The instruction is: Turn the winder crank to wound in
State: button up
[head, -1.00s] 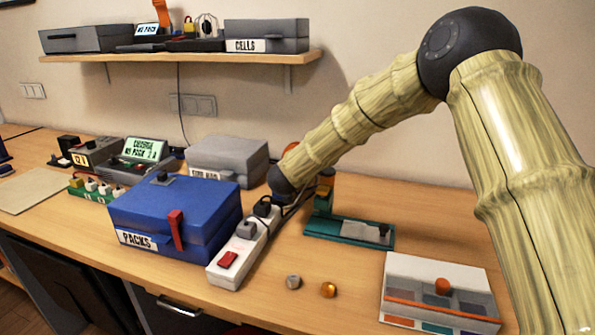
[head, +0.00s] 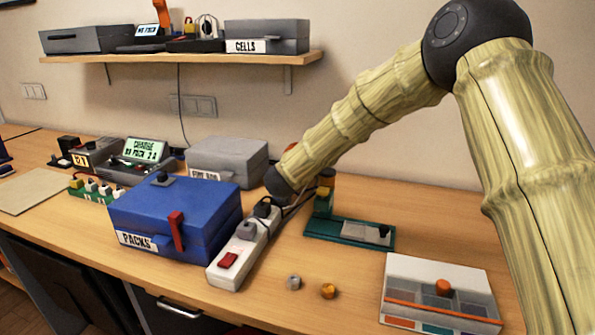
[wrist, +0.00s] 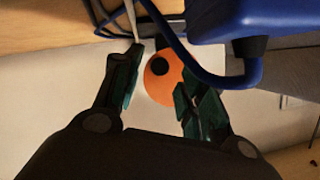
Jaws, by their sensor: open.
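An orange disc with a dark round centre (wrist: 160,82) shows between the fingers in the wrist view and looks like part of the winder. A sliver of orange (head: 292,147) shows behind my arm in the head view. The crank handle itself I cannot make out clearly. My gripper (wrist: 160,88) is open, with one dark teal finger on each side of the disc; I cannot tell whether either touches it. A teal stand (head: 350,231) is right of my wrist.
A blue loop (wrist: 215,80) hangs near the right finger. Two small knobs and a compartment tray (head: 400,268) are front right.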

jog(key=v, duration=0.9)
jog(key=shift+s, duration=0.3)
jog(key=shift+r, duration=0.1)
